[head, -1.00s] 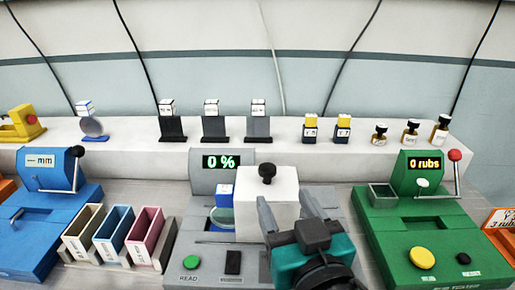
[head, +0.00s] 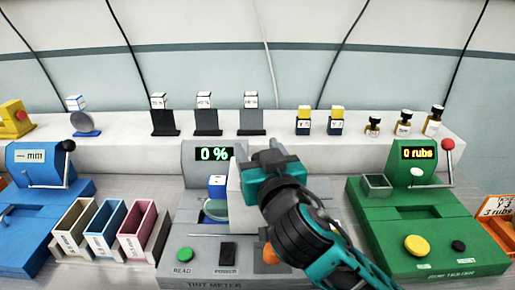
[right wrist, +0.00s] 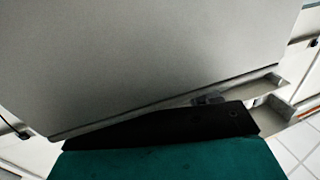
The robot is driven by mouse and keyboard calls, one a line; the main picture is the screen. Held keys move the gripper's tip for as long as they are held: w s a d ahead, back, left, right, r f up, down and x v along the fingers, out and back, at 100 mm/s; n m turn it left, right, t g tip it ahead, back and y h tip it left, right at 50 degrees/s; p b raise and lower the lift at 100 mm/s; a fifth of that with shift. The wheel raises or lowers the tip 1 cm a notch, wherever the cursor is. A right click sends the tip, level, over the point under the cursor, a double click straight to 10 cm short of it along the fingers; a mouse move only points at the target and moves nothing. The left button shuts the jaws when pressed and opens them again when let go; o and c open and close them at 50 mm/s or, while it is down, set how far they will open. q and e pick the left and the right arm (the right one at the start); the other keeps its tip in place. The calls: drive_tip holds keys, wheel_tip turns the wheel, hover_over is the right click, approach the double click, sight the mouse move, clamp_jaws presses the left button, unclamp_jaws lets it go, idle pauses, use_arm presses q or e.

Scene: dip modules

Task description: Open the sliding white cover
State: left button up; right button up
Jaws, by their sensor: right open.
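The white cover (head: 236,190) stands on the grey tint meter (head: 215,256) in the middle of the bench. Only its left part shows in the head view; my right gripper (head: 266,158) is in front of it and hides the rest, including its black knob. The right gripper's jaws are open, at the height of the cover's top; whether they touch it or are around the knob cannot be told. In the right wrist view a black finger (right wrist: 165,130) lies close along a large grey surface. A green dish with a blue-and-white block (head: 216,187) sits left of the cover. My left gripper is out of view.
The meter's display (head: 214,154) reads 0 %. Three bins (head: 100,230) stand to its left, beside a blue device (head: 40,205). A green rub tester (head: 425,225) stands to the right. A raised shelf (head: 350,150) behind holds small samples.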

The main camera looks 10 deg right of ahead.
drive_tip(key=shift+w, duration=0.3)
drive_tip(key=shift+c, duration=0.2)
clamp_jaws()
drive_tip(key=shift+d, duration=0.1)
